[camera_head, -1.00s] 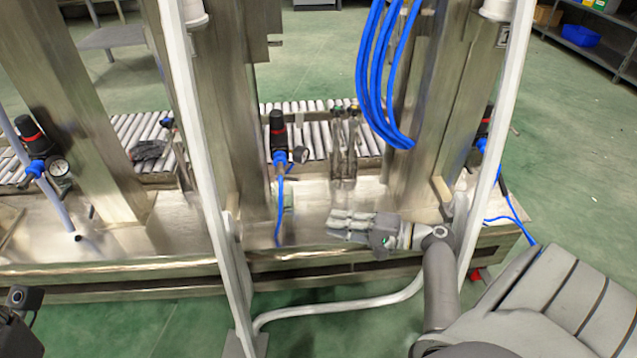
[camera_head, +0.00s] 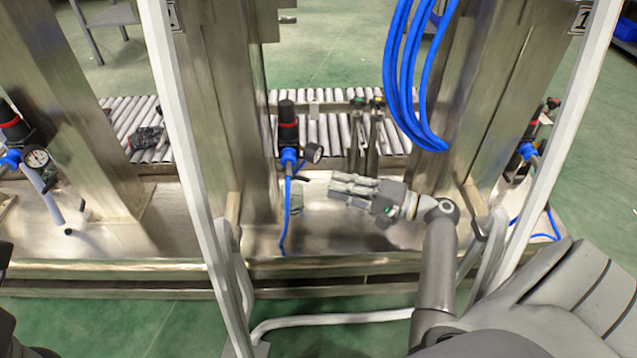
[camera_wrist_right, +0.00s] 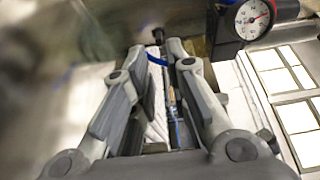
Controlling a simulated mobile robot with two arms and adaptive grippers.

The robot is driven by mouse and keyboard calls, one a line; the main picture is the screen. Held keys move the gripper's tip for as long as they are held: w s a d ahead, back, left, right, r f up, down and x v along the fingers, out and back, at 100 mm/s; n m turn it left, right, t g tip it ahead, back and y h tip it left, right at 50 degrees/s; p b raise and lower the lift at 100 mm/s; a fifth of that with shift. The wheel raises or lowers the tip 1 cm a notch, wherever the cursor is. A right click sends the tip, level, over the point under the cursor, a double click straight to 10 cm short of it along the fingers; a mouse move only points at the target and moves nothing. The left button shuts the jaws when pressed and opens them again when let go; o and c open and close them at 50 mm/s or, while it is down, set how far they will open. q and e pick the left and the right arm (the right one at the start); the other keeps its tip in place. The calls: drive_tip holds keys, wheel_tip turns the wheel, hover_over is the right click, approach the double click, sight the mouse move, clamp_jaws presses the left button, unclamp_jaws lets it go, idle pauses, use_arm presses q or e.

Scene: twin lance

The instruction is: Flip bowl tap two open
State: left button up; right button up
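Two upright metal fittings with dark and green tops (camera_head: 358,125) (camera_head: 377,125) stand behind my right gripper in the head view. I cannot tell whether they are the bowl taps or which one is tap two. My right gripper (camera_head: 336,186) points left above the metal bench, in front of the fittings and right of a blue hose. Its fingers are apart with a narrow gap in the wrist view (camera_wrist_right: 167,52). A blue hose piece (camera_wrist_right: 157,59) shows beyond the gap, and nothing is clearly gripped. My left gripper is not visible.
A black regulator with a red band (camera_head: 288,125) and gauge (camera_head: 313,153) stands left of my gripper; a gauge also shows in the wrist view (camera_wrist_right: 254,19). Steel posts (camera_head: 235,110), blue hoses (camera_head: 405,75) and white frame bars (camera_head: 180,120) surround it. A roller conveyor (camera_head: 325,130) runs behind.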

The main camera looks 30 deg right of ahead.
sight(299, 178)
drive_tip(key=b+x, duration=0.1)
drive_tip(key=x, duration=0.5)
drive_tip(key=shift+a, duration=0.1)
clamp_jaws()
